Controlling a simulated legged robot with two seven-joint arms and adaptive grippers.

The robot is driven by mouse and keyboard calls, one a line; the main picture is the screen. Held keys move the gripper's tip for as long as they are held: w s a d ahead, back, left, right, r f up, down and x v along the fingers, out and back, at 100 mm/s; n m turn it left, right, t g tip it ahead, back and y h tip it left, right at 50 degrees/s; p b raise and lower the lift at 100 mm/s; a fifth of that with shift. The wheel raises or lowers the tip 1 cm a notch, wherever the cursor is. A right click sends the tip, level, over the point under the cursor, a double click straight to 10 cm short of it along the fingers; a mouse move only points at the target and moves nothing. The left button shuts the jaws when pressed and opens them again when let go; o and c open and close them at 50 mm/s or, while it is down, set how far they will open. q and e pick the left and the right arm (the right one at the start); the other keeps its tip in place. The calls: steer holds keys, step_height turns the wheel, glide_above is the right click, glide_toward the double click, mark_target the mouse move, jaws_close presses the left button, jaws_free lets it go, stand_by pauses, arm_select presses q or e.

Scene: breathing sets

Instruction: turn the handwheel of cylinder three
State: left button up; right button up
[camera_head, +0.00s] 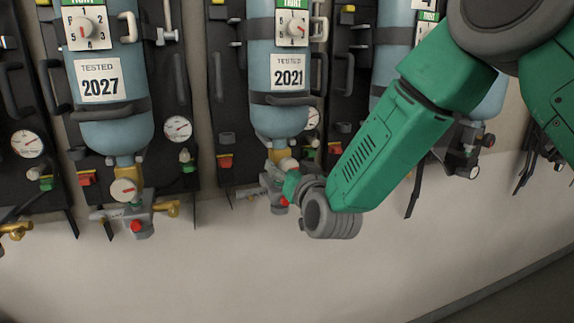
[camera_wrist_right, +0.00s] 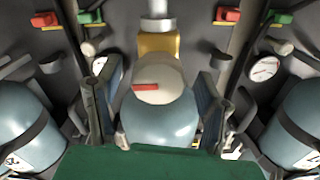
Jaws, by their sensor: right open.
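A blue cylinder (camera_head: 276,118) tagged "TESTED 2021" hangs upside down in the middle of the head view; its own number cannot be read. My right gripper (camera_head: 281,182) is at its lower valve end, which it partly covers. In the right wrist view the cream handwheel (camera_wrist_right: 158,82), with a red bar pointing left, sits between the two fingers of my right gripper (camera_wrist_right: 157,100). The fingers are open, one on each side of the handwheel. I cannot tell whether they touch it. My left gripper is not in view.
A neighbouring cylinder (camera_head: 112,130) tagged "2027" stands to the left, with its own cream handwheel (camera_head: 124,190) and brass fitting. Another cylinder is partly behind my right arm. Gauges (camera_head: 178,128) and black brackets crowd the sides. The pale wall below is clear.

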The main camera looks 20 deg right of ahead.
steer(key=shift+w+d+f, duration=0.1)
steer(key=shift+w+d, duration=0.05)
steer(key=shift+d, duration=0.05)
steer(key=shift+a, duration=0.1)
steer(key=c, duration=1.2)
steer(key=shift+o, duration=0.2)
steer(key=m+b, duration=0.3)
steer(key=m, duration=0.1)
steer(key=shift+f+b, duration=0.15)
steer(key=shift+b, duration=0.2)
steer(key=m+b, duration=0.4)
steer(key=m, duration=0.1)
steer(key=shift+f+b, duration=0.1)
steer(key=shift+b, duration=0.25)
steer(key=m+b, duration=0.4)
steer(key=m, duration=0.1)
steer(key=shift+m+b, duration=1.95)
steer(key=shift+m, duration=0.25)
